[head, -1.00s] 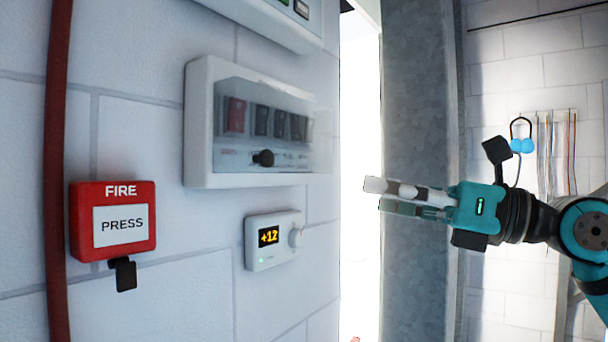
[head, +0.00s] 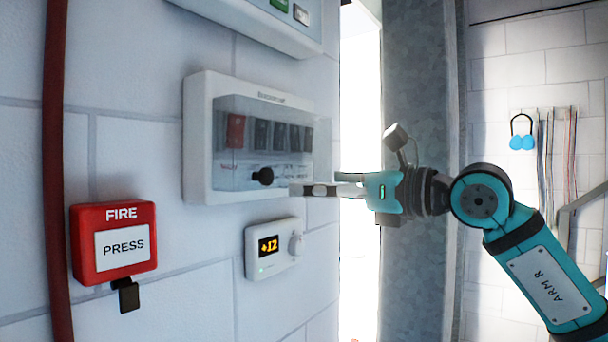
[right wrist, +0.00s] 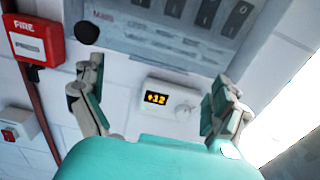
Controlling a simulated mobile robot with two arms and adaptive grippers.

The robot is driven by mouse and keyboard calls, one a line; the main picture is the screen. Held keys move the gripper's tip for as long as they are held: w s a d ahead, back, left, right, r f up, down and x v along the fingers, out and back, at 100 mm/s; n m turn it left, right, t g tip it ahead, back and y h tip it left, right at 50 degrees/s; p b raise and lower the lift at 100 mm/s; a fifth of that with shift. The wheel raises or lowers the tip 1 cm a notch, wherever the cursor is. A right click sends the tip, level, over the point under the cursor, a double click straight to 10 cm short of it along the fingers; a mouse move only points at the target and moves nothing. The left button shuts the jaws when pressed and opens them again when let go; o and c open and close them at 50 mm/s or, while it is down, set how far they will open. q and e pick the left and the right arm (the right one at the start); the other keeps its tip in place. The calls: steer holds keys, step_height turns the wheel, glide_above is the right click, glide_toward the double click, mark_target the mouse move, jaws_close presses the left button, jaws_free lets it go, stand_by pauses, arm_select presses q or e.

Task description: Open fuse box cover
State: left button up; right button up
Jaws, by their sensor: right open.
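The white fuse box (head: 199,150) is on the wall in the head view. Its clear cover (head: 225,172) lies over a row of dark switches and one red one, and looks closed. A black knob (head: 263,177) sticks out low on the cover; it also shows in the right wrist view (right wrist: 87,33). My right gripper (head: 292,190) is just right of the knob, near the box's lower right, not gripping it. In the right wrist view my right gripper's fingers (right wrist: 158,95) are spread and empty, with the knob above the left finger. My left gripper is not in view.
A thermostat (head: 273,249) reading +12 sits below the fuse box. A red fire call box (head: 113,242) and a red pipe (head: 55,150) are to the left. Another white panel (head: 240,20) hangs above. A bright gap and a grey column (head: 412,80) are to the right.

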steer(key=p+x, duration=0.1)
steer(key=x, duration=0.3)
steer(key=shift+s, duration=0.1)
